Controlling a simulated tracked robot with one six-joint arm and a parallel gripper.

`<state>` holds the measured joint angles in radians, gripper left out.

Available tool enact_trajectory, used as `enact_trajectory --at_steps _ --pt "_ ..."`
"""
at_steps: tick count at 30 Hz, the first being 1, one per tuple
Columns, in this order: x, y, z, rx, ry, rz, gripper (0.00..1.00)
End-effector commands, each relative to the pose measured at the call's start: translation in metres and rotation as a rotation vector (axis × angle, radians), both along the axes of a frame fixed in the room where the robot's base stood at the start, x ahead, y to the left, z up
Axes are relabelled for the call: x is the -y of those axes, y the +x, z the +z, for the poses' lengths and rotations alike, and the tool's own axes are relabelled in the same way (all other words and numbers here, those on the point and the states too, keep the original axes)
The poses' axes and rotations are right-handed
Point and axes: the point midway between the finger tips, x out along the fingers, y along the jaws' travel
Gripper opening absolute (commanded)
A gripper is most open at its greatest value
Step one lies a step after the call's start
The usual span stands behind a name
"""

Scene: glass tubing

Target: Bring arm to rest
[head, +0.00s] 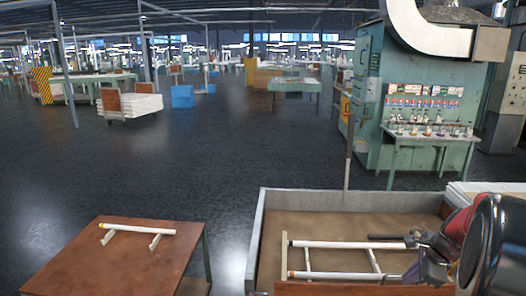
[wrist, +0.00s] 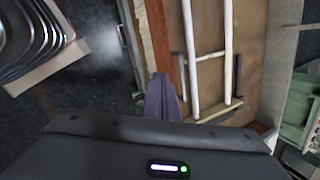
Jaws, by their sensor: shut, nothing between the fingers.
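My arm comes in at the right edge of the head view, and my gripper (head: 414,274) hangs by the right part of the grey-walled bin (head: 256,240). In the wrist view, the purple-grey fingers of my gripper (wrist: 162,82) are together with nothing between them. They overlap the bin's brown wooden edge in that picture. Two white tubes (head: 350,244) lie side by side on a rack in the bin; they also show in the wrist view (wrist: 190,60). A third white tube (head: 138,229) lies on two small supports on the brown table (head: 95,265) at left.
A green machine (head: 430,65) with a bench (head: 432,135) of small items stands behind the bin. A thin post (head: 348,160) rises at the bin's back wall. A gap of dark floor (head: 225,235) separates table and bin. The floor behind the table is open.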

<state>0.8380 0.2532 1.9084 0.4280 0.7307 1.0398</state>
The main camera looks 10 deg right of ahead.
Motion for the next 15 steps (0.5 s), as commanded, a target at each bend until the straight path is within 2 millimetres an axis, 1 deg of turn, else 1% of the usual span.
enact_trajectory --at_steps 1,6,8,9,15 --pt "-0.016 -0.003 0.005 -0.014 -0.031 0.093 0.00" --pt "-0.071 -0.018 0.018 -0.065 -0.149 0.440 0.00" --pt "-0.089 -0.023 0.023 -0.079 -0.189 0.558 0.00" --pt "-0.102 -0.027 0.026 -0.087 -0.212 0.634 0.00" --pt "-0.159 -0.048 0.041 -0.121 -0.332 0.981 0.00"
